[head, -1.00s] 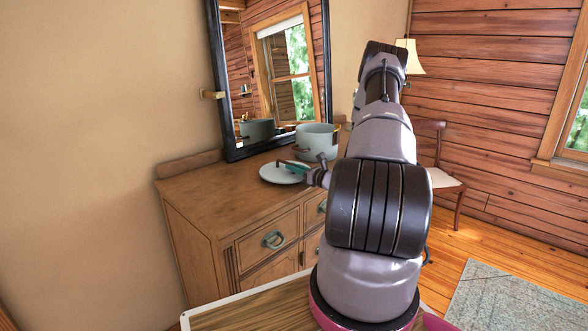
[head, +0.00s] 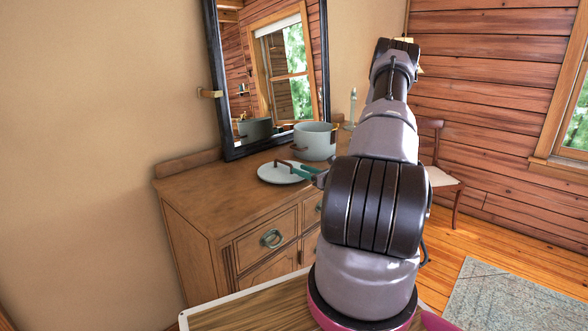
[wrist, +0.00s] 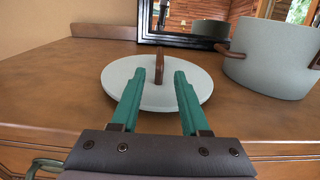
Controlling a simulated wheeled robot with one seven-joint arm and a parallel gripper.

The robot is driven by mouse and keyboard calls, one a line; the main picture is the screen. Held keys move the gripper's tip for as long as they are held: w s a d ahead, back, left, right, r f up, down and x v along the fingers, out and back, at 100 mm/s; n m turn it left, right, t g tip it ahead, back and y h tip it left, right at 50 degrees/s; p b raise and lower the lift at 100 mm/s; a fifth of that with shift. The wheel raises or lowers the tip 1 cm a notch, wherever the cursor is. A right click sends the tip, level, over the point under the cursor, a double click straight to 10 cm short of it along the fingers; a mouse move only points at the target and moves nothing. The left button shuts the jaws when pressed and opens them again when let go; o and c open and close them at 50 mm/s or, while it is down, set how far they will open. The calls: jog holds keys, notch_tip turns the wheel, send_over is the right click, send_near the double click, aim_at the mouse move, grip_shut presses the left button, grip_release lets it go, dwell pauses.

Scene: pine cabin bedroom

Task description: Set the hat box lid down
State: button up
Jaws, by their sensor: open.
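The hat box lid (head: 276,175) is a pale grey disc with a brown handle. It lies flat on the top of the wooden dresser (head: 205,186). The lid also shows in the wrist view (wrist: 118,76), with its upright handle (wrist: 159,60) beyond the fingertips. My gripper (wrist: 159,82) has two green fingers, open and apart, with nothing between them. The fingers reach over the near part of the lid. In the head view my gripper (head: 308,172) is at the lid's right side, partly hidden by my arm.
The pale grey hat box (head: 316,142), with brown handles, stands open behind and right of the lid. A black-framed mirror (head: 222,90) leans at the back of the dresser. The dresser top left of the lid is clear. A chair (head: 445,178) stands further right.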

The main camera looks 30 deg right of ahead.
jog(key=v, duration=0.6)
jog(key=s+a+r+n+g+y, duration=0.35)
jog(key=a+r+n+g, duration=0.35)
jog(key=a+r+n, duration=0.3)
jog(key=s+a+r+n+g+y, duration=0.2)
jog(key=s+a+r+n+g, duration=0.4)
jog(key=a+r, duration=0.6)
jog(key=s+a+r+n+t+h, duration=0.2)
jog(key=s+r+n+h, duration=0.7)
jog(key=s, duration=0.6)
jog(key=shift+s+a+r+n+t+h, duration=0.2)
jog(key=shift+a+r+n+t+h, duration=0.3)
jog(key=shift+r+n, duration=1.1)
jog(key=shift+d+r, duration=0.15)
